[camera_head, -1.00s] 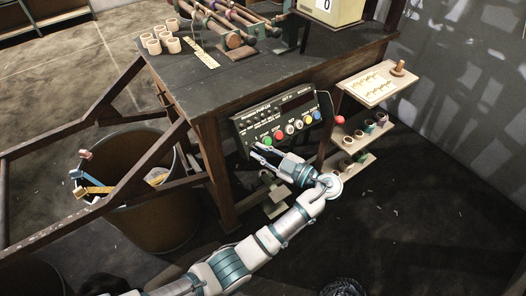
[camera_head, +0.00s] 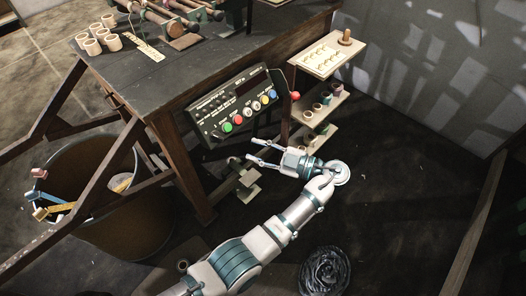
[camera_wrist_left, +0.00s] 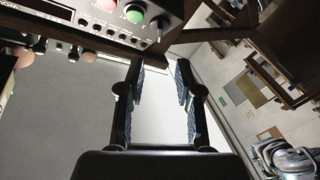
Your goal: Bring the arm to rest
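My left arm reaches in from the bottom of the head view. Its gripper (camera_head: 250,149) is open and empty, with its two fingers apart, below and in front of the control panel (camera_head: 212,112) and apart from it. In the left wrist view, the open fingers (camera_wrist_left: 160,68) have nothing between them, and the panel with its green button (camera_wrist_left: 134,13) shows beyond them at the top. My right gripper is in neither view.
The dark workbench (camera_head: 140,75) holds the panel on its front. Small shelves (camera_head: 325,105) with spools stand right of the panel. A large bin (camera_head: 125,225) stands at left below wooden bars. The floor at right (camera_head: 400,200) looks mostly clear.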

